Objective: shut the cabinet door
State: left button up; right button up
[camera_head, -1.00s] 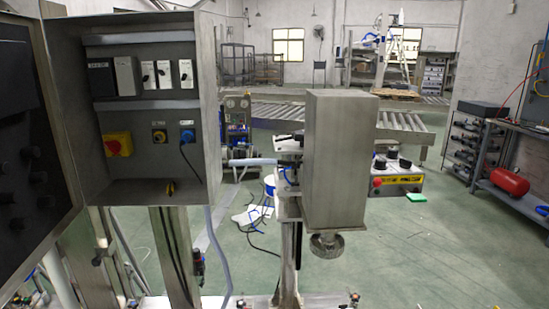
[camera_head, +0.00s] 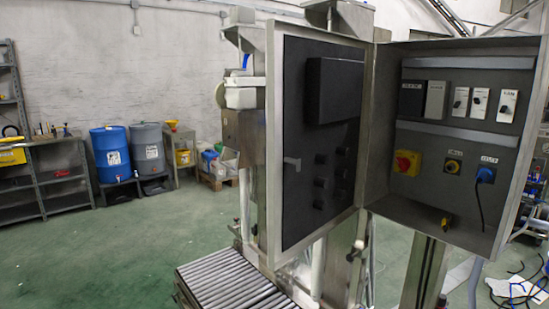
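The cabinet (camera_head: 462,133) stands at the right in the head view, a grey metal box with its front open. Inside are switches, a yellow and red knob and a blue plug with a cable. The cabinet door (camera_head: 292,217) is hinged at the box's left edge and stands wide open, its dark inner face showing. Neither of my grippers is in view.
A roller conveyor (camera_head: 230,284) lies below and left of the door. Blue (camera_head: 110,152) and grey (camera_head: 148,148) drums and a shelf (camera_head: 45,180) stand along the left wall. The green floor between is clear. Loose cables lie at the lower right.

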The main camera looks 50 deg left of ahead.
aim_at(319, 81)
jog(key=j+u, duration=0.15)
jog(key=u, duration=1.35)
jog(key=k+j, duration=0.05)
jog(key=j, duration=0.05)
